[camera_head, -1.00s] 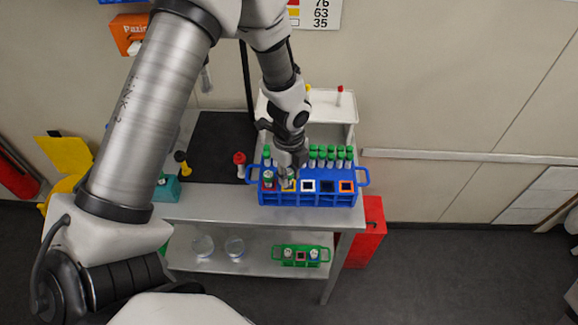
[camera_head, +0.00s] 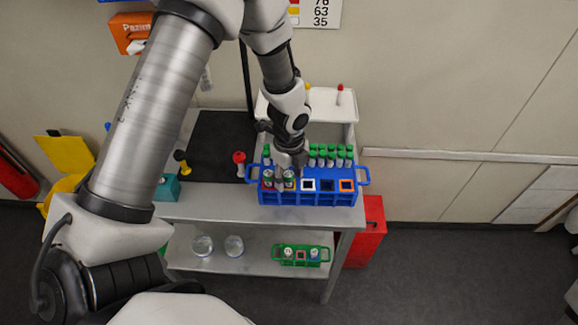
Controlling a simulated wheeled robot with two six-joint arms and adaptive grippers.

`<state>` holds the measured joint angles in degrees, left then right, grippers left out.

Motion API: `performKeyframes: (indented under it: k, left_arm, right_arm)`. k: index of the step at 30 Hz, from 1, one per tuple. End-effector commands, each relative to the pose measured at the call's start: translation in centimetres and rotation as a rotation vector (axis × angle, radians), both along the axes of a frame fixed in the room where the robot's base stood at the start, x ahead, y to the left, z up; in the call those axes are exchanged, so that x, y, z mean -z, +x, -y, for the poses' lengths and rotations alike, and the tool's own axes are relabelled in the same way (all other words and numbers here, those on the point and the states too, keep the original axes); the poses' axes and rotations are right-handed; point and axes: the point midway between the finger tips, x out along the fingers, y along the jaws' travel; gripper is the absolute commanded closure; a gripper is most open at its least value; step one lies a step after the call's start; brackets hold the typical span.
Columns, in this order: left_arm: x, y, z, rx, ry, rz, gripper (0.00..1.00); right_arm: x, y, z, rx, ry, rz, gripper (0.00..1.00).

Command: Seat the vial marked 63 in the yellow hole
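The blue rack (camera_head: 312,199) stands on the upper shelf of the bench, with a front row of colour-framed holes. A green-topped vial (camera_head: 267,178) stands at its left end. A second green-topped vial (camera_head: 289,178) is just right of it, at the yellow hole's place, and hides that hole's frame. My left gripper (camera_head: 288,172) points down right at this second vial. Whether its fingers grip the vial or are parted around it is too small to tell. No vial number can be read. My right gripper is not in view.
Several green-capped vials (camera_head: 331,154) stand in the rack's back row. White (camera_head: 308,185), dark blue (camera_head: 327,186) and orange (camera_head: 346,186) holes look empty. A white tray (camera_head: 325,106) is behind. A smaller green rack (camera_head: 301,256) stands on the lower shelf.

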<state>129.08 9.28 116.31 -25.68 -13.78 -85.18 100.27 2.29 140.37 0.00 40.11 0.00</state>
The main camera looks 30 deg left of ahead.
Motion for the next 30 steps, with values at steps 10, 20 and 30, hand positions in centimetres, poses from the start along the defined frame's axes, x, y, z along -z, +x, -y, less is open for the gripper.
performKeyframes:
  k: [10,20,30]
  left_arm:
    - [-0.8,0.1,0.0,0.0,0.001,0.002,0.44]
    - [-8.5,0.1,0.0,-0.001,0.001,0.005,0.44]
    - [-12.1,0.0,0.0,0.0,0.0,0.0,0.44]
  right_arm:
    - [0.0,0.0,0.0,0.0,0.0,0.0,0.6]
    - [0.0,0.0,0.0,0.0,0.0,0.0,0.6]
    - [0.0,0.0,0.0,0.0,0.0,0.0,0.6]
